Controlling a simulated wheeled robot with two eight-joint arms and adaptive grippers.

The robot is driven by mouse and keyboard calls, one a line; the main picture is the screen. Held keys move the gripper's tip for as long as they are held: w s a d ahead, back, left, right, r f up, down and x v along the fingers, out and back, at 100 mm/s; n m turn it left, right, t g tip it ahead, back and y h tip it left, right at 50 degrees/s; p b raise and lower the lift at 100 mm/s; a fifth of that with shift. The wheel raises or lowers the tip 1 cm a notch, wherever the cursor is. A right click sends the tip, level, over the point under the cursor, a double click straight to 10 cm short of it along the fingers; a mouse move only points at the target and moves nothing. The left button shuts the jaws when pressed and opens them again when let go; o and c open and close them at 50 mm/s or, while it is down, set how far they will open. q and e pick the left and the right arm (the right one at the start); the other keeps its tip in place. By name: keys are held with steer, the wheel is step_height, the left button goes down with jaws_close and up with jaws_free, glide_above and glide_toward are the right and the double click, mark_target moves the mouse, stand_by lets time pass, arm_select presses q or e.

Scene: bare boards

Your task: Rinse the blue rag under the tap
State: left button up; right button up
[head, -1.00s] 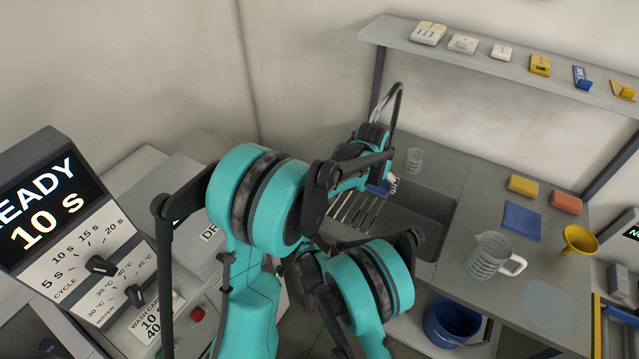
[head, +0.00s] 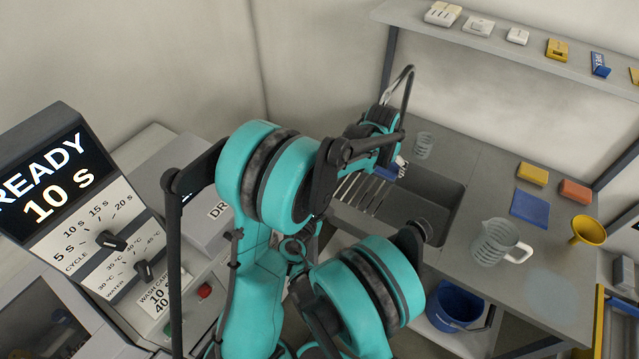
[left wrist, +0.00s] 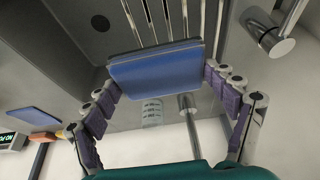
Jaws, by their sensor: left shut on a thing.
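The blue rag (left wrist: 158,78) is held flat between the two fingers of my left gripper (left wrist: 162,76) in the left wrist view. In the head view a small part of the rag (head: 386,173) shows below my left gripper (head: 400,165), over the sink (head: 425,207); my arm hides the rest. The tap (head: 407,82) rises behind my wrist, and its metal body also shows at upper right in the left wrist view (left wrist: 268,38), apart from the rag. No water is visible. My right gripper is not in view.
A blue cloth (head: 530,208), yellow sponge (head: 532,174), orange sponge (head: 575,191), jug (head: 493,243) and yellow funnel (head: 588,231) stand on the counter right of the sink. A clear cup (head: 423,146) is behind it. A blue bucket (head: 456,305) sits below.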

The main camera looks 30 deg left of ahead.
arm_select(q)
steer(key=s+d, duration=0.5)
steer(key=d, duration=0.1)
stand_by(0.8)
steer(key=shift+s, duration=0.1)
stand_by(1.1)
steer(key=s+d+r+p, duration=0.3)
steer(key=d+r, duration=0.1)
stand_by(0.5)
stand_by(1.0)
